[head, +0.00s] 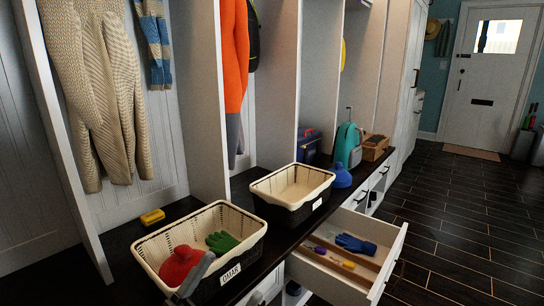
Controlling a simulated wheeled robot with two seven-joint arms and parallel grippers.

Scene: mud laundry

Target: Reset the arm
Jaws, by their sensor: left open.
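My left gripper (192,278) shows only in part, as a grey shape at the bottom edge of the head view. It is open, in front of the near-left corner of the basket labelled OMAR (256,252); I cannot tell whether it touches it. A red knit hat (178,264) and a green glove (222,242) lie in that basket. The gripper partly covers the view of the basket near the red hat. Nothing is visible held in the gripper. My right gripper is not in view.
A second, empty-looking basket (293,184) stands farther along the dark bench. A drawer (385,262) is pulled out, with a blue glove (356,244) inside. A yellow object (152,217) lies on the bench at left. Coats hang above. The dark floor (450,230) at right is clear.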

